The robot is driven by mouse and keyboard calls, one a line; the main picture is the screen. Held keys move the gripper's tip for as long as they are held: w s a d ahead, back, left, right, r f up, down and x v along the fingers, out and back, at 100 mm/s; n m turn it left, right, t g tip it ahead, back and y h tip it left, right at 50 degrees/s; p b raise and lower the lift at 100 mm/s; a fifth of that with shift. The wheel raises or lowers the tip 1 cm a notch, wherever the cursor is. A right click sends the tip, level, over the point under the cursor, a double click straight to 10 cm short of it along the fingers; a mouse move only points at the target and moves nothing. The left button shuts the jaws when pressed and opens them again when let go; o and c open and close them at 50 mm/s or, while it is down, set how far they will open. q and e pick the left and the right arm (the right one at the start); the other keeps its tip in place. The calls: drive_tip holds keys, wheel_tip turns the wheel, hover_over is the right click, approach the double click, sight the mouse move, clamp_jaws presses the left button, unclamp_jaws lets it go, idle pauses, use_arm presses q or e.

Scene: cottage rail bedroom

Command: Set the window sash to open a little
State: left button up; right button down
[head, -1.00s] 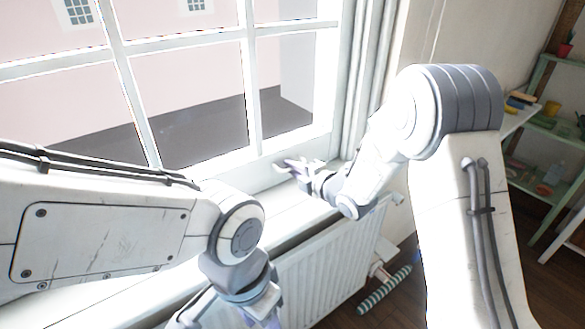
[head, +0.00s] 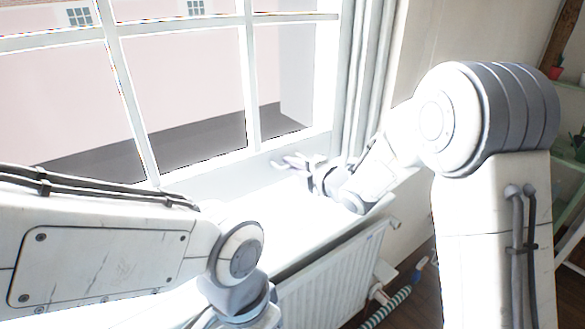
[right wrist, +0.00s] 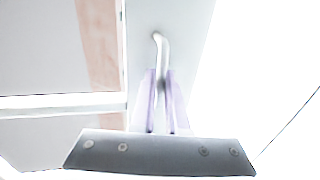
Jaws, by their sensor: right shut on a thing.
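The white window sash (head: 215,178) has several panes divided by thin bars. I cannot tell how wide any gap under it is in the glare. My right gripper (head: 290,162) is at the sash's bottom rail, near its right end. In the right wrist view my right gripper's two pale fingers (right wrist: 160,78) are shut on a slim, curved handle (right wrist: 159,45), whose bent end sticks out past the fingertips. My left arm crosses the lower left of the head view, and its gripper is outside the picture.
A bright sill (head: 305,207) runs below the window, with a white ribbed radiator (head: 325,280) under it. The window frame (head: 351,90) borders the sash on the right. Green shelving (head: 570,170) stands at the far right.

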drive_tip(key=c, duration=0.9)
unclamp_jaws()
drive_tip(key=shift+w+r, duration=0.1)
drive_tip(key=shift+w, duration=0.05)
drive_tip(key=b+v, duration=0.1)
drive_tip(key=v, duration=0.9)
drive_tip(key=shift+s+d+b, duration=0.1)
drive_tip(key=shift+s+b, duration=0.15)
drive_tip(key=shift+b, duration=0.05)
drive_tip(key=s+f+m+g+h+p, duration=0.1)
drive_tip(key=s+m+g, duration=0.3)
drive_tip(key=s, duration=0.6)
drive_tip(key=s+f+m+g+h+p, duration=0.2)
drive_tip(key=s+m+g+h, duration=0.2)
drive_tip(key=s+m, duration=0.4)
drive_tip(key=s+a+f+m+g+h+p, duration=0.1)
drive_tip(key=s+m, duration=0.5)
drive_tip(key=s, duration=0.7)
drive_tip(key=shift+s+f+g+h, duration=0.15)
drive_tip(key=shift+f+g+h, duration=0.35)
drive_tip(key=shift+g, duration=0.35)
drive_tip(key=shift+s+f+g+h, duration=0.1)
drive_tip(key=shift+f+g+h, duration=0.35)
drive_tip(key=shift+g, duration=0.4)
